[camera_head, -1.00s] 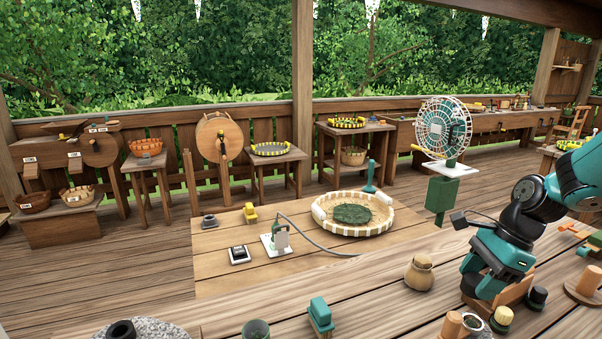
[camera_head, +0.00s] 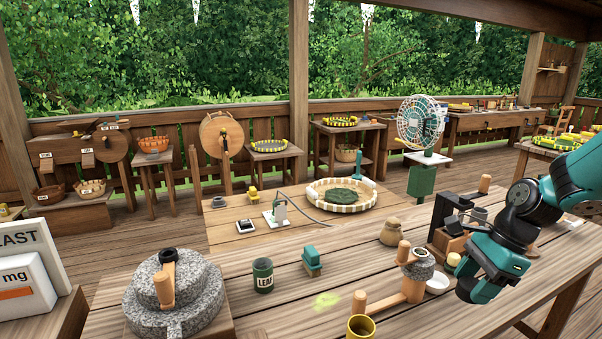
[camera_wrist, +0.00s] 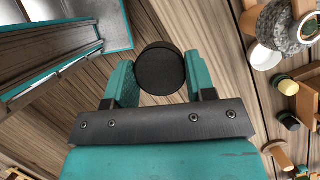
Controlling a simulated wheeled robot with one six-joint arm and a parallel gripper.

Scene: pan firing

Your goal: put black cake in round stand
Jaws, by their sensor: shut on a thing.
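My gripper (camera_wrist: 158,73) is shut on the black cake (camera_wrist: 160,70), a dark round disc held between its two teal fingers in the wrist view. In the head view my gripper (camera_head: 488,278) is over the right part of the near wooden table, and the cake cannot be made out there. I cannot tell for sure which thing is the round stand. A small grey bowl on a wooden holder (camera_head: 418,272) stands just left of my gripper.
The near table (camera_head: 290,310) holds a stone mill (camera_head: 195,300), a green tin (camera_head: 263,275), a teal-topped block (camera_head: 312,262), a sack (camera_head: 394,233), a yellow cup (camera_head: 361,327) and a white saucer (camera_head: 438,284). A dark machine (camera_head: 447,215) stands behind my gripper.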

